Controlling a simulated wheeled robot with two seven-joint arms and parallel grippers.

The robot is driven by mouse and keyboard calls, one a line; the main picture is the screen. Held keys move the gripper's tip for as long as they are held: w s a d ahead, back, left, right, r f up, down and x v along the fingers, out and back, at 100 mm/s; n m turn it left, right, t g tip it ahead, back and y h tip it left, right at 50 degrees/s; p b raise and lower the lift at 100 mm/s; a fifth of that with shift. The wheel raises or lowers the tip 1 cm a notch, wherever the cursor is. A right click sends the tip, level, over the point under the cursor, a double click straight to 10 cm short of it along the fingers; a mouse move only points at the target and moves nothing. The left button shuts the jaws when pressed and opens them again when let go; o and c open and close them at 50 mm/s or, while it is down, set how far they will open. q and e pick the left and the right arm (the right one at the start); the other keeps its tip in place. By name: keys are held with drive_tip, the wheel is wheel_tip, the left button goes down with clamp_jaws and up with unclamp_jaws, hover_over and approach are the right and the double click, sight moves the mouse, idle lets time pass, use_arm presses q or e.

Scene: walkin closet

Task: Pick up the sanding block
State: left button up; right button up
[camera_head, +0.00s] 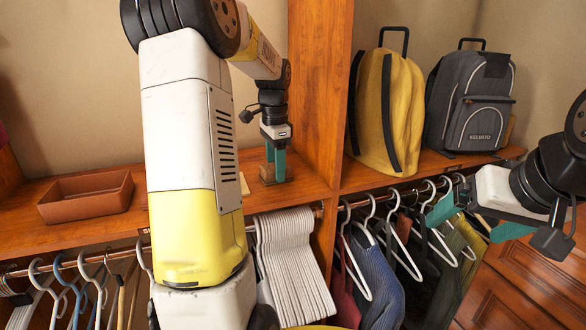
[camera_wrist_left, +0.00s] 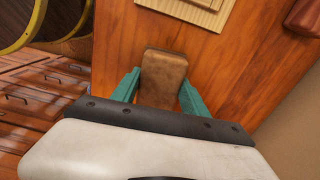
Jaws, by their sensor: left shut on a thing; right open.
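The sanding block, a small brown block, shows in the left wrist view (camera_wrist_left: 163,78) between the two teal fingers of my left gripper (camera_wrist_left: 158,92). In the head view the block (camera_head: 265,176) is at the shelf surface, partly hidden behind the fingers of my left gripper (camera_head: 275,163). The left gripper points down and is shut on the block. I cannot tell whether the block touches the shelf. My right gripper (camera_head: 476,220) is open and empty at the right, in front of the hanging clothes.
The wooden shelf (camera_head: 310,181) also holds a reddish-brown tray (camera_head: 87,207) and a flat pale wooden piece (camera_head: 244,184). An upright divider (camera_head: 318,90) stands close right of my left gripper. Beyond it are a yellow bag (camera_head: 402,110) and a grey backpack (camera_head: 470,105). Hangers hang below.

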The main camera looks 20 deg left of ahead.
use_arm(q)
drive_tip(key=shift+r, duration=0.6)
wheel_tip(320, 180, up, 2)
drive_tip(key=shift+r, duration=0.15)
drive_tip(key=s+a+r, duration=0.1)
drive_tip(key=s+a, duration=0.1)
drive_tip(key=s, duration=1.4)
drive_tip(key=shift+r, duration=0.2)
drive_tip(key=shift+w+a, duration=0.1)
